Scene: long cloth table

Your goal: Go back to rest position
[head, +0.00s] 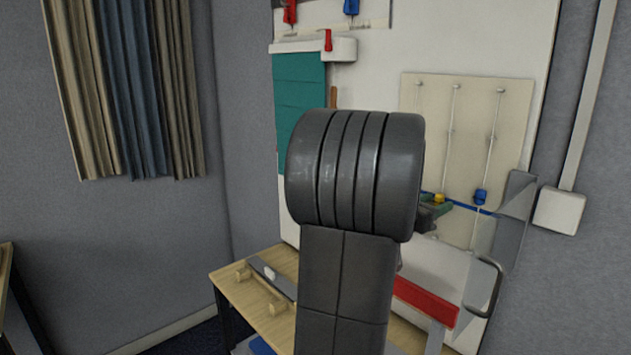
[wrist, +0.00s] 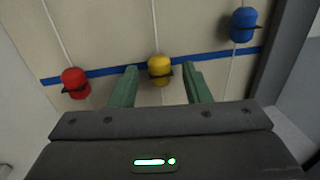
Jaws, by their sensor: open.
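My gripper (wrist: 162,70) is open in the wrist view, with its two green fingers pointing at a cream board (wrist: 105,30). A yellow slider (wrist: 160,69) on a vertical cord shows between the fingertips, with a gap on each side. A red slider (wrist: 75,82) is left of the fingers and a blue slider (wrist: 243,24) is right and higher. In the head view, my gripper (head: 432,210) is partly hidden behind my dark arm, near the yellow slider (head: 439,198). The blue slider (head: 480,197) also shows there; the red one is hidden.
A blue line (wrist: 110,71) crosses the board behind the sliders. Below stands a wooden table (head: 232,286) with a grey bar (head: 272,277) on it. A red bar (head: 426,300) and a dark handle (head: 487,285) are at lower right. Curtains (head: 130,90) hang at left.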

